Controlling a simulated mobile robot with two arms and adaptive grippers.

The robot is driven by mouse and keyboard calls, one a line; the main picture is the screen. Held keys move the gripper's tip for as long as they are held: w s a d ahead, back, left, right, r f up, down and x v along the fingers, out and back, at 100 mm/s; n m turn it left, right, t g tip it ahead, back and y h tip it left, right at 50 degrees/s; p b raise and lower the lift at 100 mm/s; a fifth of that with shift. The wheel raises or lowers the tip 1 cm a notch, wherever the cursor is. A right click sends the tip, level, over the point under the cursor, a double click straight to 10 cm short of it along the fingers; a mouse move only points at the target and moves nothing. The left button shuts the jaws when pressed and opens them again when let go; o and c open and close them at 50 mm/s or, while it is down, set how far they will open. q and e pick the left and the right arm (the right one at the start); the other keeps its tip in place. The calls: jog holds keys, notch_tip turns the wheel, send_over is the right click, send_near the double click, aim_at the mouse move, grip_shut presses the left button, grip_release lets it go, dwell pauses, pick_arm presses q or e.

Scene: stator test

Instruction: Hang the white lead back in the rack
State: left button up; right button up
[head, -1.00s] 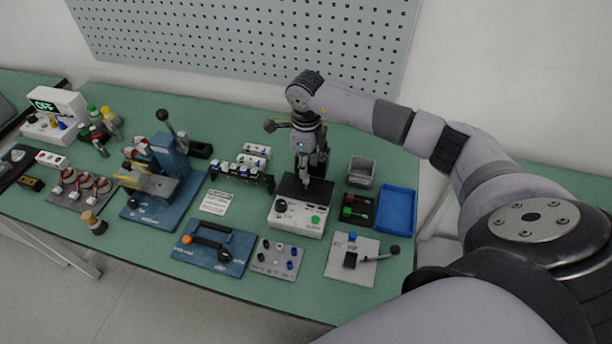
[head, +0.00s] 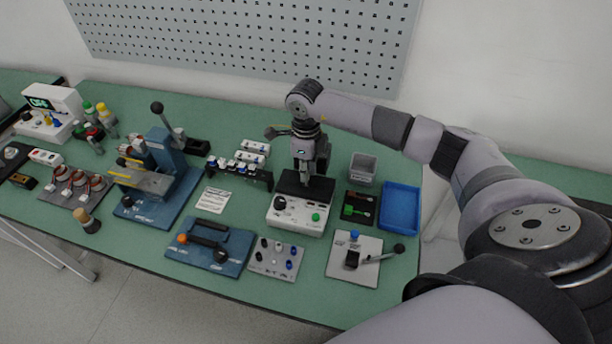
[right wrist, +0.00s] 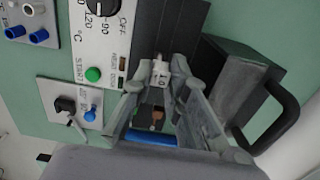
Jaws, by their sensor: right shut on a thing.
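My right gripper (head: 304,178) is over the dark top of the white heater box (head: 296,215) in the head view. In the right wrist view its fingers (right wrist: 160,88) are shut on a small white block with dark lettering, which looks like the white lead (right wrist: 161,74). The rest of the lead is hidden. The black rack (head: 262,185), with several white and blue pieces on it, stands just left of the gripper. My left gripper is not in view.
A grey bin (head: 362,168) and a blue tray (head: 400,208) stand right of the heater box. A black handle (right wrist: 280,115) shows close to the fingers in the wrist view.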

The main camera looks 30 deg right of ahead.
grip_shut()
jog(key=shift+r+p, duration=1.3)
jog(key=shift+r, duration=0.95)
